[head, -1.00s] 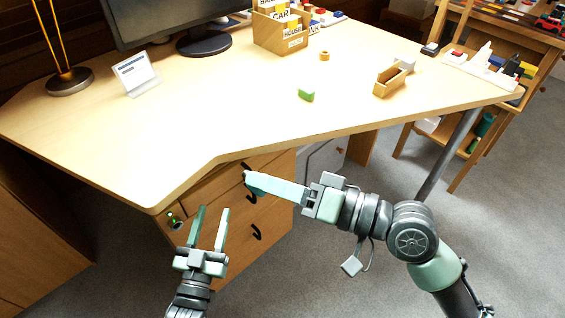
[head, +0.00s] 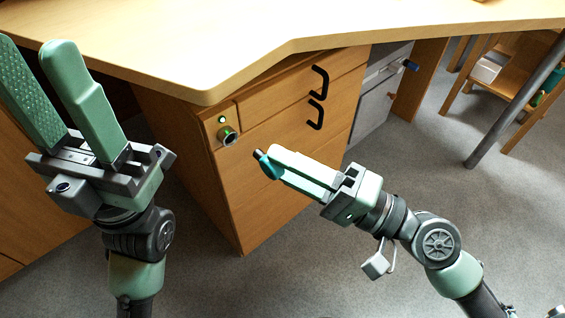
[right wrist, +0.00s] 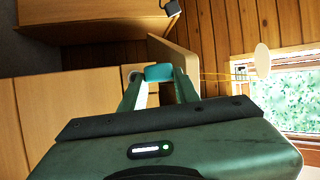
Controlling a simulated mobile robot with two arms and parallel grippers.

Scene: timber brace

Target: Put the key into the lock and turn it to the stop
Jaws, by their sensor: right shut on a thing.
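The lock (head: 227,135) is a round metal cylinder with a green ring, on the front of the wooden drawer cabinet under the desk, left of the top drawer. My right gripper (head: 278,164) is shut on the key (head: 266,163), which has a teal head and a dark tip. The tip points up and left towards the lock, apart from it. In the right wrist view, the teal key head (right wrist: 158,72) sits between the fingertips; the rest of the key is hidden. My left gripper (head: 36,50) is open and empty, left of the cabinet.
The desk top (head: 200,45) overhangs the cabinet (head: 235,190) above the lock. Two black drawer handles (head: 318,82) stick out right of the lock. A grey cabinet (head: 375,105) stands further right. The grey floor in front is clear.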

